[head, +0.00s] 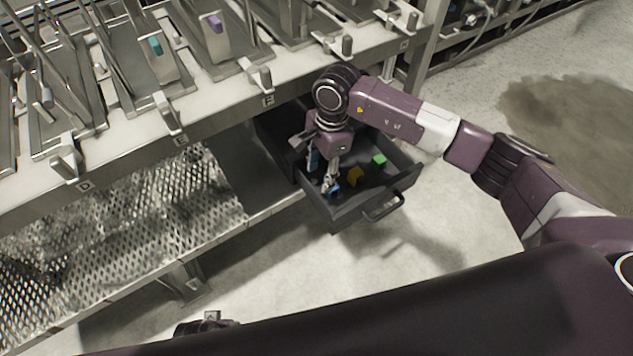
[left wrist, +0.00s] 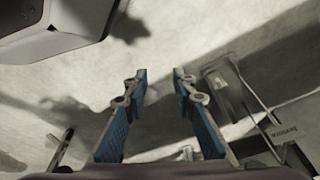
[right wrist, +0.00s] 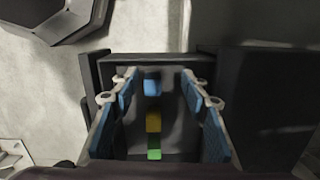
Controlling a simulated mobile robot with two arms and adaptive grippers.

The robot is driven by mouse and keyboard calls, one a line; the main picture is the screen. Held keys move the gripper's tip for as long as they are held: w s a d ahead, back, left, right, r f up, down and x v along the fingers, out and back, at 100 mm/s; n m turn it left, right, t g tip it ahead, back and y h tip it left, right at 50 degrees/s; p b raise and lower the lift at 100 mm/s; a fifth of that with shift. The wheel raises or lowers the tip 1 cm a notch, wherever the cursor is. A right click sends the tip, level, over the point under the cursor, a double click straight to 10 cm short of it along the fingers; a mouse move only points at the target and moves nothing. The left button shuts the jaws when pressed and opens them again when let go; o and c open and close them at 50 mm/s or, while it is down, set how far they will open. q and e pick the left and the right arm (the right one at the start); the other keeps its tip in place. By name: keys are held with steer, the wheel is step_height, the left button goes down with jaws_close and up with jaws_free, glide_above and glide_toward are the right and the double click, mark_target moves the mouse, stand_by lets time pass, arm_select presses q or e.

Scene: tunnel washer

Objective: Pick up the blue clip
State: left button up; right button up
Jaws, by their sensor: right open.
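The blue clip (head: 335,188) lies in the open dark drawer (head: 403,181), at its left end in the head view. My right gripper (right wrist: 153,80) points down into the drawer, its fingers open. In the right wrist view the blue clip (right wrist: 152,84) shows between the two fingertips, with clear gaps on both sides. In the head view the right gripper partly covers the spot beside the clip. My left gripper (left wrist: 160,73) is open and empty above the floor, away from the drawer.
A yellow clip (head: 355,175) and a green clip (head: 379,159) lie in the same drawer, in a row with the blue one. The drawer walls are close around the right gripper. Above stands a metal bench (head: 210,112) with holders, one with a teal piece (head: 155,46), one purple (head: 215,23).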

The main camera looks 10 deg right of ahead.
steer(key=d, duration=0.1)
steer(key=d+h, duration=0.1)
steer(key=shift+w+d+n, duration=0.3)
steer(key=shift+w+d, duration=0.1)
steer(key=shift+d+f, duration=0.1)
steer(key=shift+f, duration=0.3)
steer(key=f, duration=0.4)
steer(key=f+b, duration=0.1)
steer(key=f, duration=0.1)
steer(key=shift+s+d+f, duration=0.1)
steer(key=shift+s+f, duration=0.05)
steer(key=shift+s, duration=0.25)
steer(key=shift+f, duration=0.3)
arm_select(q)
steer(key=shift+a+r, duration=0.1)
steer(key=shift+r, duration=0.65)
arm_select(e)
steer(key=shift+c, duration=0.3)
steer(key=c, duration=1)
